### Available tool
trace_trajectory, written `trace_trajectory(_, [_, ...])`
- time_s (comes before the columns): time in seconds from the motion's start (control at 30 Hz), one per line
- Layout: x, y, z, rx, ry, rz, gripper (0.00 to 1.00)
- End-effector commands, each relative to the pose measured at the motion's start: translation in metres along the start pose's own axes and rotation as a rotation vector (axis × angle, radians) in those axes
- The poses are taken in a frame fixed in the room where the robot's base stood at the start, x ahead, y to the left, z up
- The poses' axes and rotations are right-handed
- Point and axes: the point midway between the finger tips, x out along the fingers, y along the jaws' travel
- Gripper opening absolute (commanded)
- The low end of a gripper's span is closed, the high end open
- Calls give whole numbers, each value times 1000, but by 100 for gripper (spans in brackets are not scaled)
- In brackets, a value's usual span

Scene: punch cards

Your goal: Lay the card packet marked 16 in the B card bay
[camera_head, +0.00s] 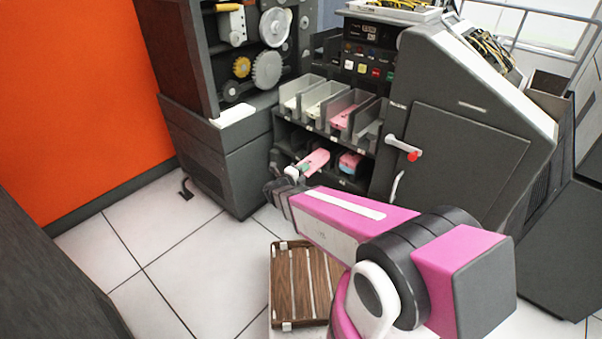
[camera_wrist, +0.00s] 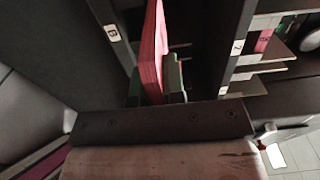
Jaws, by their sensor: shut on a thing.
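My gripper (camera_wrist: 158,92) is shut on a pink card packet (camera_wrist: 152,50), seen edge-on between green-sided fingers in the wrist view. In the head view the packet (camera_head: 317,160) sticks out from my gripper (camera_head: 303,170) at the front of the lower row of bays. A white tag (camera_wrist: 113,33) on the bay divider left of the packet seems to read B or 8. The packet's far end lies in or at a dark bay opening; how deep is unclear. The number on the packet is not readable.
The upper row of grey bays holds pale and pink packets (camera_head: 342,117). Another lower bay holds a pink and blue packet (camera_head: 350,162). A second tag (camera_wrist: 237,47) marks a divider at the right in the wrist view. A wooden slatted item (camera_head: 305,285) lies below my arm.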

Motion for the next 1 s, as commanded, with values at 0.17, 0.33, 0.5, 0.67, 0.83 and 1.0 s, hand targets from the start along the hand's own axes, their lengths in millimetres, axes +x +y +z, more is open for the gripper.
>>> trace_trajectory(0.17, [13, 0, 0, 0, 2, 0, 0])
trace_trajectory(0.33, [25, 0, 0, 0, 1, -1, 0])
trace_trajectory(0.5, [37, 0, 0, 0, 1, -1, 0])
trace_trajectory(0.67, [47, 0, 0, 1, 1, 0, 0])
trace_trajectory(0.83, [59, 0, 0, 0, 2, -1, 0])
trace_trajectory(1.0, [70, 0, 0, 0, 0, -1, 0])
